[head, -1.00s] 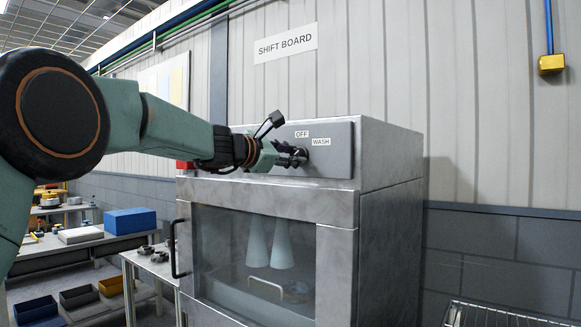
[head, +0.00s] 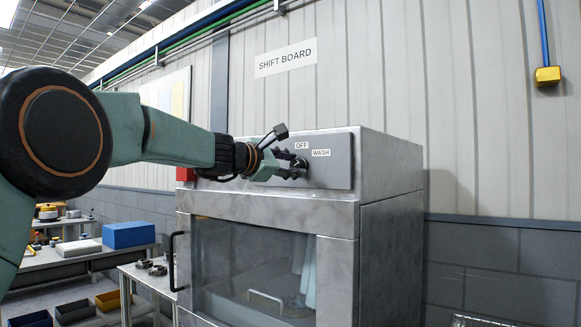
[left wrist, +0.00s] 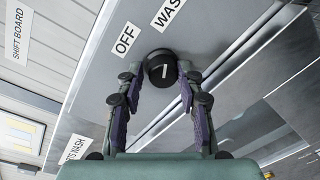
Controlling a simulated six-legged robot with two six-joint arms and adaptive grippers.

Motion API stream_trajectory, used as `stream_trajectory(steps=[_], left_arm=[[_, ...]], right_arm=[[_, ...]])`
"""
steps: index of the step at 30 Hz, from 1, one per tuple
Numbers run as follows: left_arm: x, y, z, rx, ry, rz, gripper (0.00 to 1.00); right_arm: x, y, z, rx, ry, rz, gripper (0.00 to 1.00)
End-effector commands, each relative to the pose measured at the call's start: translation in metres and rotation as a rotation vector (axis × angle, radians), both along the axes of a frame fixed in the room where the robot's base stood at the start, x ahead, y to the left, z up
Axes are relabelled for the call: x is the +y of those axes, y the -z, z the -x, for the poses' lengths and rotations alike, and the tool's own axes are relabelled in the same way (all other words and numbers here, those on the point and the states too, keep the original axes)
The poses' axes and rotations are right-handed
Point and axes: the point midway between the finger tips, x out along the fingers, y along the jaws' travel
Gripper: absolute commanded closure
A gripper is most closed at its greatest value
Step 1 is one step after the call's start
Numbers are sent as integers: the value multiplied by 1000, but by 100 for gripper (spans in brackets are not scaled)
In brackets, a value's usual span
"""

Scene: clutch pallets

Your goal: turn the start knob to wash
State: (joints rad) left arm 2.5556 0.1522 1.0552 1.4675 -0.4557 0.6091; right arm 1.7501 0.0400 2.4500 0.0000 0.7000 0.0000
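The start knob (left wrist: 160,68) is round and black with a white mark on its face. It sits on the grey panel of the metal washer, below the OFF label (left wrist: 126,38) and left-below the WASH label (head: 321,153). I cannot read for sure which label the mark points to. My left gripper (head: 296,168) reaches in from the left at the knob. In the left wrist view the fingers (left wrist: 160,74) have one tip on each side of the knob, close against it. Its fingers partly cover the knob in the head view. My right gripper is not in view.
The washer's glass door (head: 250,262) and its black handle (head: 173,262) are below the panel. A small table with parts (head: 150,270) stands to the left, and a blue box (head: 129,235) is on a bench farther back. A wire rack (head: 490,321) is at the lower right.

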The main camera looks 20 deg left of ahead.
Motion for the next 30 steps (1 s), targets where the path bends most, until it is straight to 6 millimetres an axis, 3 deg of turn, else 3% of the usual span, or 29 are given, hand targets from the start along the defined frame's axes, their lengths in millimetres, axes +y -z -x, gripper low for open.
stream_trajectory(steps=[5,17,30], left_arm=[[0,1,0,2,0,0,46],[2,2,4,4,0,1,46],[25,-3,61,4,1,5,46]], right_arm=[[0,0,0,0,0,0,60],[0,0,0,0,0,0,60],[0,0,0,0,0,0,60]])
